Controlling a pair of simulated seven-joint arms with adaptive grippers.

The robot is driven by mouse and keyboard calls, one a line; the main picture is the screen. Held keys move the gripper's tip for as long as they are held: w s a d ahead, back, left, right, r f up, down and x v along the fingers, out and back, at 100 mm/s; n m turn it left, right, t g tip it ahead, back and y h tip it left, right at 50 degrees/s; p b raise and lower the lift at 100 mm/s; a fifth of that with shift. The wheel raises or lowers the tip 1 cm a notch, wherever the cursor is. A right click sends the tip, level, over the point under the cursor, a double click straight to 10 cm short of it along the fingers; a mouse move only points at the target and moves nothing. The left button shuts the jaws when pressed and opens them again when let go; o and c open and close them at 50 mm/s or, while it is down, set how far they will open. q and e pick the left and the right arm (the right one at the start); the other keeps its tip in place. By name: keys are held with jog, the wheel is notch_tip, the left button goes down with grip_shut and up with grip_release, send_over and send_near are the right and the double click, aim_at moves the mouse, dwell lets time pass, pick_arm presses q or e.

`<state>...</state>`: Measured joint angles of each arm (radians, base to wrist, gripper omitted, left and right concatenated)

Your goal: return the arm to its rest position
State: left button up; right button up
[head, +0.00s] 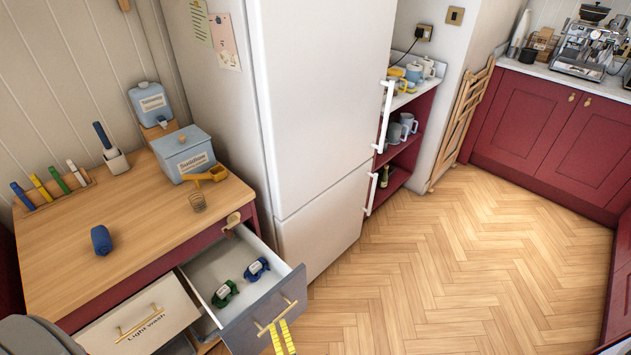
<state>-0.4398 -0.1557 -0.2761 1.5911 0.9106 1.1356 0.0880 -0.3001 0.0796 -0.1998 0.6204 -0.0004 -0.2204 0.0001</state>
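My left gripper (280,328) is at the bottom edge, its two yellow-and-black striped fingers side by side. Their tips are close to the brass handle (272,318) of the open grey drawer (245,325). I cannot tell if they touch it. The fingers look close together, but the rest of the gripper is cut off by the frame, so its opening is unclear. A dark grey rounded part of my own arm (38,338) shows at the bottom left corner. My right gripper is not in view.
A green item (224,293) and a blue item (257,268) lie in the open drawer. A "Light wash" drawer front (140,320) is beside it. The wooden counter (130,215) holds canisters and a blue item (101,240). The parquet floor (470,260) is clear.

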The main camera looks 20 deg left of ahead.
aim_at(280, 316)
pick_arm(q)
jog(key=w, duration=0.1)
jog(key=w+a+f, duration=0.1)
jog(key=w, duration=0.1)
jog(key=w+a, duration=0.1)
jog(key=shift+w+f, duration=0.2)
jog(key=shift+f, duration=0.1)
jog(key=shift+w+h, duration=0.1)
jog(key=shift+h, duration=0.2)
